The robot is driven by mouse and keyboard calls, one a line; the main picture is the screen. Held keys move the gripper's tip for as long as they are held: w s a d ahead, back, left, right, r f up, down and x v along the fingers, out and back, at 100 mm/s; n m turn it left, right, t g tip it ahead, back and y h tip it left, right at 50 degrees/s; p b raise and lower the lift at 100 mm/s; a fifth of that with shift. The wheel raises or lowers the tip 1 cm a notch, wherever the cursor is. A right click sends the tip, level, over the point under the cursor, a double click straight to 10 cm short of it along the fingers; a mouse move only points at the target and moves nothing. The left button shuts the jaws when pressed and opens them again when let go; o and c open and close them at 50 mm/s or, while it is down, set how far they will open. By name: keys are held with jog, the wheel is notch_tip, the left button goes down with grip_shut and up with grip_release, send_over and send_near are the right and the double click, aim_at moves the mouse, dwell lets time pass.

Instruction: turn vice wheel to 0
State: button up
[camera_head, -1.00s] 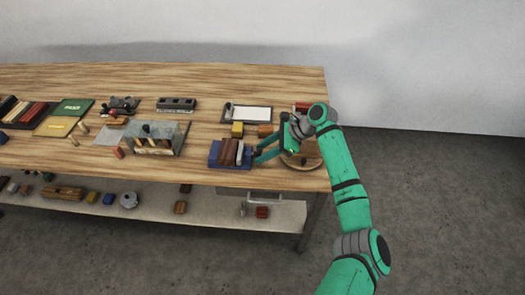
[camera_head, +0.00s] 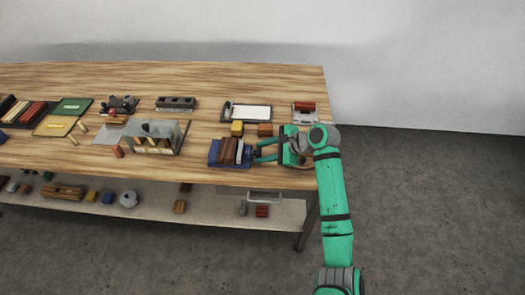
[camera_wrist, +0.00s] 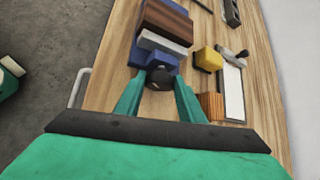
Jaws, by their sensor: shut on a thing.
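The vice (camera_head: 215,154) has a blue base and stands near the front right of the wooden workbench, with a brown block and a pale grey jaw on it. In the wrist view its blue body (camera_wrist: 147,58) lies just beyond my gripper. The dark round vice wheel (camera_wrist: 160,77) sits between my fingertips at the end of the vice. My gripper (camera_head: 256,151) reaches in from the right side of the vice. It is shut on the wheel, and its fingers (camera_wrist: 160,84) cover the wheel's sides. I cannot read any mark on the wheel.
A yellow block (camera_head: 237,129) and an orange-brown wooden block (camera_head: 265,130) stand close behind my gripper. A clipboard-like white panel (camera_head: 250,113) lies farther back. A glass-sided box (camera_head: 157,137) stands left of the vice. A drawer handle (camera_wrist: 79,88) juts from the bench front.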

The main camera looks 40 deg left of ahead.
jog(key=shift+s+d+f+n+t+y, duration=0.1)
jog(key=shift+s+f+n+t+y, duration=0.15)
jog(key=shift+n+t+y, duration=0.15)
dwell(0.4)
jog(key=o, duration=1)
jog(key=shift+r, duration=0.1)
jog(key=shift+o, duration=0.2)
jog(key=shift+w+d+r, duration=0.15)
jog(key=shift+d+r, duration=0.2)
jog(key=shift+d, duration=0.05)
jog(key=v, duration=0.9)
jog(key=shift+d+r, duration=0.2)
jog(key=shift+d, duration=0.1)
